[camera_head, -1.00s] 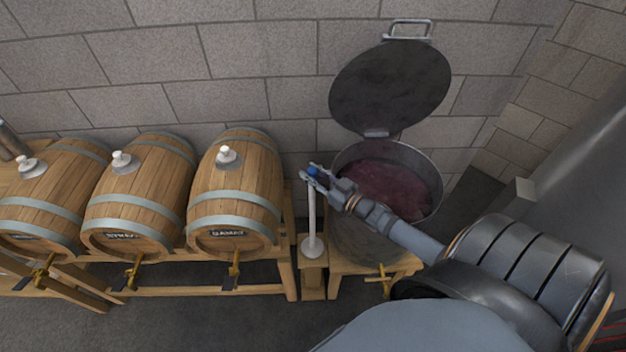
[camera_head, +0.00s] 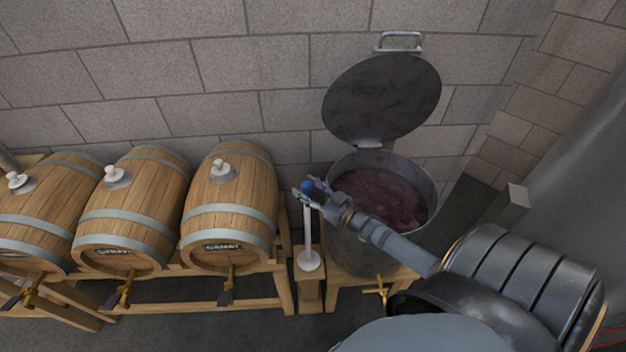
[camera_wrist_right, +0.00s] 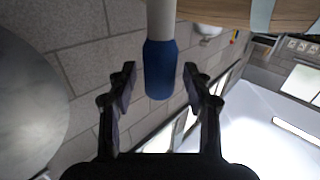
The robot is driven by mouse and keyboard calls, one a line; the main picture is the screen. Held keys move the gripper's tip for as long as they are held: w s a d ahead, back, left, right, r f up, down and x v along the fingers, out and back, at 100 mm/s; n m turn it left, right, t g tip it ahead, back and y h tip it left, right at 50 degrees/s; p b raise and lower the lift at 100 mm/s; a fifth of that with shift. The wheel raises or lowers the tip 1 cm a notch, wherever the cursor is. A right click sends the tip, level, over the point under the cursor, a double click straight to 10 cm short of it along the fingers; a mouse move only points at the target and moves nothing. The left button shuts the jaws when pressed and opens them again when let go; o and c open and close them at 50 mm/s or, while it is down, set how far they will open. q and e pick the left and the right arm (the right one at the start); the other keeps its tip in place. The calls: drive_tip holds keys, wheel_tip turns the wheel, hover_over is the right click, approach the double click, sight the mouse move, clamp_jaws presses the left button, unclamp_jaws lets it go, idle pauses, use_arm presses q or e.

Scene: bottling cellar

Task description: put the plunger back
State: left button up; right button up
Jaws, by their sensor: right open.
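The plunger (camera_head: 308,232) stands upright on a small wooden stand (camera_head: 309,291), left of the steel vat. It has a white shaft, a round pale foot and a blue grip at the top. My right gripper (camera_head: 307,191) is at the blue grip. In the right wrist view the blue grip (camera_wrist_right: 159,70) lies between the two open fingers of the right gripper (camera_wrist_right: 159,85), with a gap on each side. The vat (camera_head: 350,240) is open, with dark red must (camera_head: 385,197) inside. My left gripper is not in view.
The vat's round lid (camera_head: 382,98) is raised against the block wall. Several wooden barrels with white bungs, such as the nearest one (camera_head: 235,190), lie on a wooden rack (camera_head: 200,302) to the left. A brass tap (camera_head: 381,290) sticks out at the vat's front.

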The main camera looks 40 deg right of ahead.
drive_tip(key=p+v, duration=0.3)
drive_tip(key=v, duration=0.9)
